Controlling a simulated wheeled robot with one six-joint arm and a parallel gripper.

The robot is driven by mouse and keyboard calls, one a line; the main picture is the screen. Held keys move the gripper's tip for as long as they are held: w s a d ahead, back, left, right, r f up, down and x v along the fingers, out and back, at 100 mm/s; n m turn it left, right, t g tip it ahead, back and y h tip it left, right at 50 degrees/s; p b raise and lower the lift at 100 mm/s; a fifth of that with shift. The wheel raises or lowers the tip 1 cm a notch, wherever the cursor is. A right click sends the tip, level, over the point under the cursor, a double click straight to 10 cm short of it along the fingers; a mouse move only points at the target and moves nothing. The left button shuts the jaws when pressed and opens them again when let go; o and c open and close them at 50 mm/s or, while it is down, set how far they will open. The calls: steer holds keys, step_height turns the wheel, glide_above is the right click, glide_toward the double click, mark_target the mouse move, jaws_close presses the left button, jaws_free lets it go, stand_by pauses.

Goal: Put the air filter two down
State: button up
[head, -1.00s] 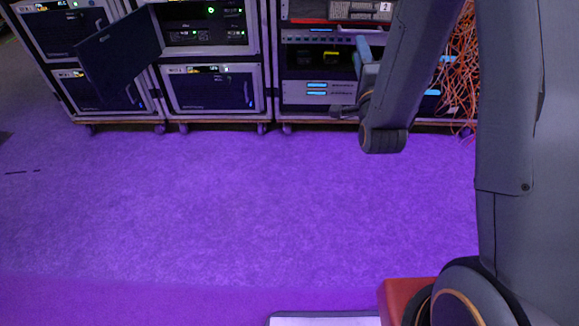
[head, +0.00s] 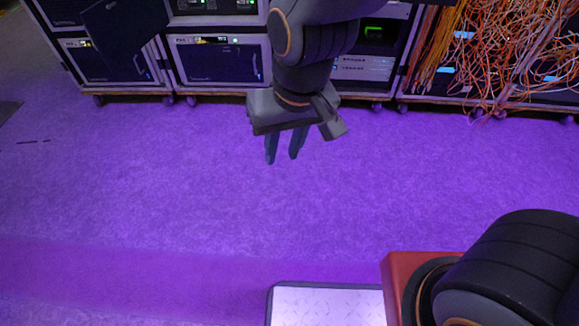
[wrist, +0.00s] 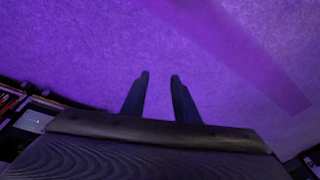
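My gripper (head: 282,157) points down over the open purple floor in front of the racks. Its two dark fingers are apart with nothing between them. The wrist view also shows the gripper (wrist: 159,76) with an empty gap and only floor beyond. I do not see an air filter in either current view. My arm hides the upper part of the middle rack.
Wheeled equipment racks stand along the back, including a silver-framed unit (head: 222,60). A dark door (head: 125,28) hangs open at the left. Orange cables (head: 500,50) hang at the right. A pale dark-rimmed panel (head: 325,305) lies at the bottom. The floor between is clear.

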steer(key=s, duration=0.2)
steer(key=s+d+n+g, duration=0.1)
steer(key=s+r+n+h, duration=0.1)
steer(key=s, duration=0.1)
steer(key=shift+s+d+g, duration=0.25)
steer(key=shift+s+g, duration=0.05)
steer(key=shift+s, duration=0.05)
steer(key=c, duration=0.5)
steer(key=shift+s+r, duration=0.1)
jaws_close()
steer(key=shift+d, duration=0.1)
